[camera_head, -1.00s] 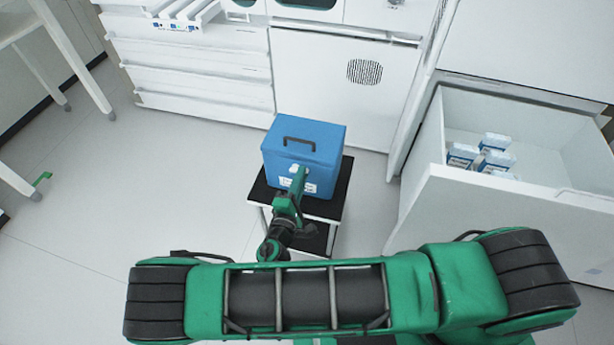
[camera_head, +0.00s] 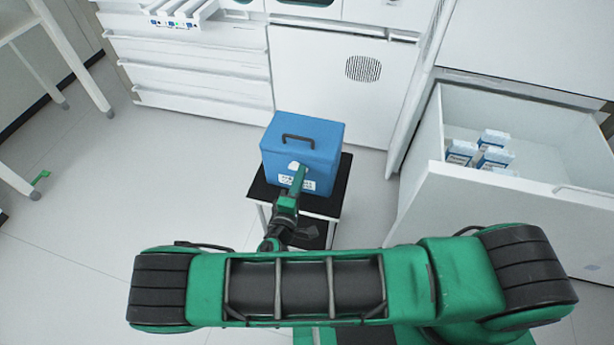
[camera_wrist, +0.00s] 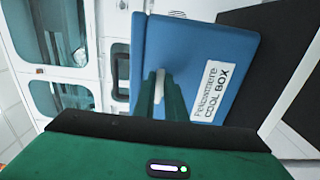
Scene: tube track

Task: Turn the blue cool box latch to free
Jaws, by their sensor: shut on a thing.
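The blue cool box (camera_head: 322,140) stands upright on a small black-topped stand, its dark handle on the lid. It fills the middle of the wrist view (camera_wrist: 205,50), turned on its side, with a white "COOL BOX" label. The small white latch (camera_head: 293,166) is on the front face above the label. In the wrist view the latch (camera_wrist: 159,80) shows partly between my green fingers, which hide the rest of it. My gripper (camera_head: 302,170) reaches the box front from below, and its fingers (camera_wrist: 164,92) are shut on the latch. I cannot tell the latch's exact angle.
The stand (camera_head: 262,192) has a black top and a lower shelf. An open white drawer (camera_head: 520,210) with several blue-and-white boxes (camera_head: 492,148) is at the right. White cabinets (camera_head: 330,75) stand close behind. The floor (camera_head: 130,190) at the left is clear.

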